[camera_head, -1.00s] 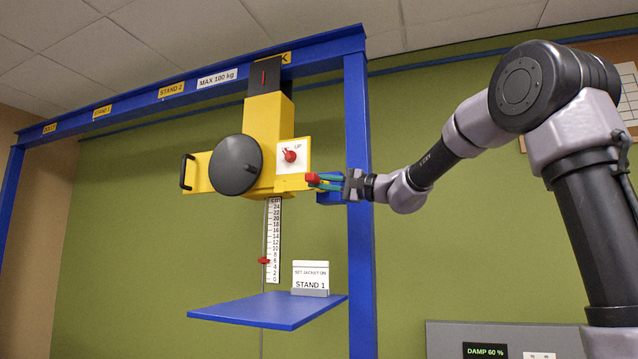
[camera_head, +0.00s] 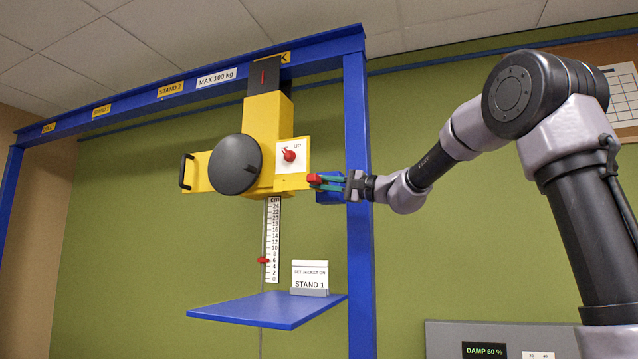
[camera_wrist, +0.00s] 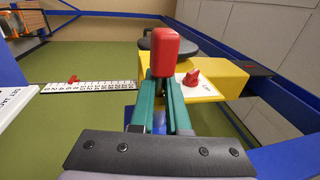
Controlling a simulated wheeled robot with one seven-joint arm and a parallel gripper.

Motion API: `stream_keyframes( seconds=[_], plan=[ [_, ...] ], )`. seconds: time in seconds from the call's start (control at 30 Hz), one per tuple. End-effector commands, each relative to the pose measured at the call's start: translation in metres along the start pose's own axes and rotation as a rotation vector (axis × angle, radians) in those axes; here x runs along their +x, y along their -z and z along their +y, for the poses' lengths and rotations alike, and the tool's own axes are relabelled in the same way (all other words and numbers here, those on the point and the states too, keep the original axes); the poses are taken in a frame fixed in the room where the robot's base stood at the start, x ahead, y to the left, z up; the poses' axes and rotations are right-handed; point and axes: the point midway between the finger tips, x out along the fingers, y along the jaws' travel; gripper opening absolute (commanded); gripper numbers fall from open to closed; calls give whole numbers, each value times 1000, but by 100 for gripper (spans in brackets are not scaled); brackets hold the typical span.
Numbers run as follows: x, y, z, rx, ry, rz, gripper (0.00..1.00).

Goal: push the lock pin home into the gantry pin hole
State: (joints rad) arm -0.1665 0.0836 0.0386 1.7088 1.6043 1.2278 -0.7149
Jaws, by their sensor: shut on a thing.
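My gripper (camera_head: 332,184) is at the right side of the yellow gantry trolley (camera_head: 267,125), in front of the blue post. Its green fingers, also in the wrist view (camera_wrist: 160,95), are shut on the red lock pin (camera_head: 314,180). The pin's red block (camera_wrist: 163,45) sticks out past the fingertips in the wrist view. In the head view the pin is right by the trolley's lower right edge. The pin hole is not visible, and I cannot tell whether the pin is in it.
A red knob (camera_head: 289,156) on a white plate marked UP is just above and left of the pin. A blue post (camera_head: 358,250) stands behind my gripper. A vertical scale (camera_head: 273,240) and a blue shelf (camera_head: 265,311) are below the trolley.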

Motion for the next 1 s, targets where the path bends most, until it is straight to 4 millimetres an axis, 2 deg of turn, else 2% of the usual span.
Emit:
stream_keyframes(
  seconds=[0.17,0.47,0.5,0.57,0.87,1.0],
  plan=[
    [0,8,0,1,1,1,0],
    [0,9,-1,-1,1,4,0],
    [0,9,-1,-1,1,4,29],
    [0,9,0,-1,1,4,48],
    [-1,10,2,0,-3,7,48],
    [-12,11,1,-1,-3,10,48]
  ],
)
